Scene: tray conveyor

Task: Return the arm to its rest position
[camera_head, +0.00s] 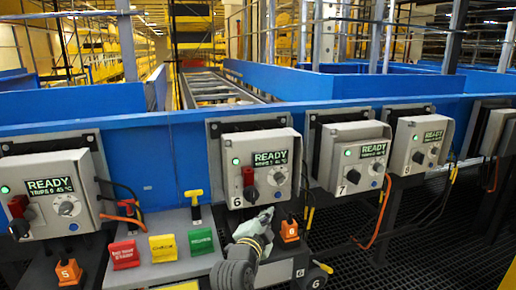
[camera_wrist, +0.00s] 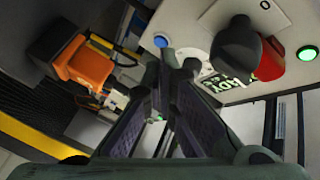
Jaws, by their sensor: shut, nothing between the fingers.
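My arm (camera_head: 240,265) reaches up from the bottom middle of the head view. My gripper (camera_head: 266,215) is at its end, just below the control box numbered 6 (camera_head: 237,155). In the wrist view the fingers of my gripper (camera_wrist: 172,58) come together at the tips, with nothing seen between them. The box face fills the upper right of that view, with a black knob (camera_wrist: 237,48), a red part (camera_wrist: 271,62) and a lit green button (camera_wrist: 307,53). Whether the fingertips touch the box cannot be told.
An orange block marked 6 (camera_head: 290,231) stands just right of my gripper. Red (camera_head: 124,254), yellow (camera_head: 163,248) and green (camera_head: 201,241) tags are to the left. Boxes 7 (camera_head: 340,178) and 8 (camera_head: 408,155) are to the right, with hanging cables. A blue rail (camera_head: 185,150) runs behind.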

